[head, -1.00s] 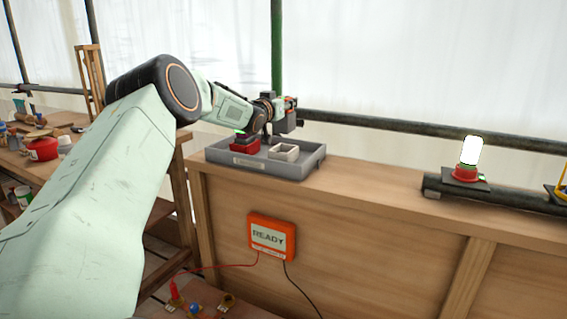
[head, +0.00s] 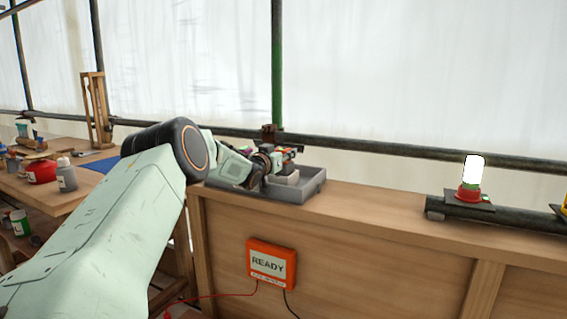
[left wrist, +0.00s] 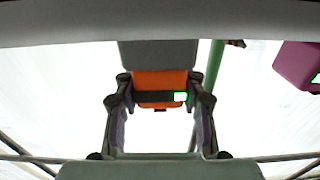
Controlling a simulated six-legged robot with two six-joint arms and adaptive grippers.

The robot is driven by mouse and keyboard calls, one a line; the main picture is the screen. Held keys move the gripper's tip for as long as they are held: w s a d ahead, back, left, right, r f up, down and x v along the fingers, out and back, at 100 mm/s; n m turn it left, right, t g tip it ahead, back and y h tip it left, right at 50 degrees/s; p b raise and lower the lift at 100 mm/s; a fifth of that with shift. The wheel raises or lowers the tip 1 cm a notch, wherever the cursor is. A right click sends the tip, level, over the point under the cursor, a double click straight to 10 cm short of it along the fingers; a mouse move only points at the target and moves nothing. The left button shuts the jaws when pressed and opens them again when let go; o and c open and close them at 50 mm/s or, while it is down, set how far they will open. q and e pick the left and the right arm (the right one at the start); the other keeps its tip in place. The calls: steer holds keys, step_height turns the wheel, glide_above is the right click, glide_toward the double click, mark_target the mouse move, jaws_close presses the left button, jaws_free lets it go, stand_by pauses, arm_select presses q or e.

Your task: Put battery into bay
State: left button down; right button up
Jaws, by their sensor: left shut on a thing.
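My left gripper (head: 292,151) is over the grey tray (head: 315,183) on the wooden counter, pointing away to the right. In the left wrist view its two fingers (left wrist: 160,100) are closed on an orange block with a dark band (left wrist: 150,98) and a green-edged white light, apparently the battery. A grey piece (left wrist: 158,52) adjoins the block's upper side in that view. In the head view the held block is small and mostly unclear. I cannot pick out the bay. My right gripper is not in view.
A pale box (head: 288,177) sits in the tray. A lit white lamp on a red base (head: 468,193) stands on the counter at right. An orange READY box (head: 271,263) is on the counter's front. A dark rail (head: 400,152) runs behind. A magenta block (left wrist: 298,65) shows in the left wrist view.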

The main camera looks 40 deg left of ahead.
arm_select(q)
steer(key=shift+f, duration=0.65)
steer(key=shift+w, duration=0.15)
steer(key=shift+f, duration=0.1)
steer(key=c, duration=0.8)
jaws_free()
